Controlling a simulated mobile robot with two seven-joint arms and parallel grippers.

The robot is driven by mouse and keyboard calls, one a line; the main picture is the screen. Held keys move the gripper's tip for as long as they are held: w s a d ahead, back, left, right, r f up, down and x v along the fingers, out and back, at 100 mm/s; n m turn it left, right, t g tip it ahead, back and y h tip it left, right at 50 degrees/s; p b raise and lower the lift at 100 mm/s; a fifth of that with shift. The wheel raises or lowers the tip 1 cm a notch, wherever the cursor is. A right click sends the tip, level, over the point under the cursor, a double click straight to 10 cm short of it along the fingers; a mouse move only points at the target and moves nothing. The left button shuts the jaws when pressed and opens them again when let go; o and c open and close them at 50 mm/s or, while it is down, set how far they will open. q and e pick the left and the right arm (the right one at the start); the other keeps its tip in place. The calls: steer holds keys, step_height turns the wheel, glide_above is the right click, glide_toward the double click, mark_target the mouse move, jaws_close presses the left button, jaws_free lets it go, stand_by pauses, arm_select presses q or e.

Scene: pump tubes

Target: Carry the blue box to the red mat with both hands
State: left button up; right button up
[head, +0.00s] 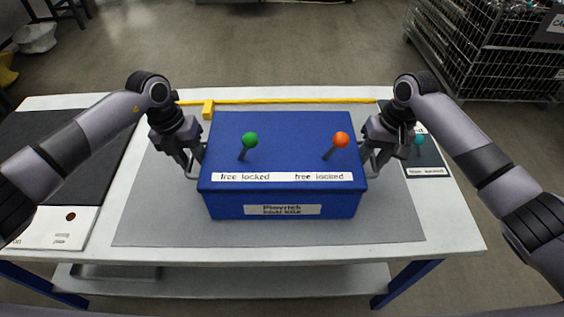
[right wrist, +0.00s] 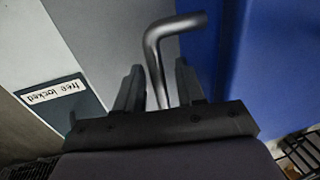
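The blue box (head: 282,130) stands in the middle of the table on a grey mat (head: 150,215). Its lid carries a green-knobbed lever (head: 250,140), an orange-knobbed lever (head: 341,140) and white labels. My left gripper (head: 194,164) is at the metal handle on the box's left side; its finger gap is too small to judge. My right gripper (head: 370,163) is at the right side. In the right wrist view, its fingers (right wrist: 160,88) are apart with the bent metal handle (right wrist: 157,60) between them and a gap showing. No red mat is in view.
A yellow strip (head: 290,101) with a yellow block (head: 208,109) runs behind the box. A dark panel (head: 60,150) lies on the table's left, and a dark labelled plate (head: 425,158) with a teal knob on the right. A wire cage (head: 480,50) stands on the floor behind right.

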arm_select(q)
jaws_close()
arm_select(e)
jaws_close()
arm_select(q)
steer(key=shift+w+r, duration=0.1)
steer(key=shift+r, duration=0.1)
arm_select(e)
steer(key=shift+w+r, duration=0.1)
steer(key=shift+r, duration=0.05)
stand_by(0.8)
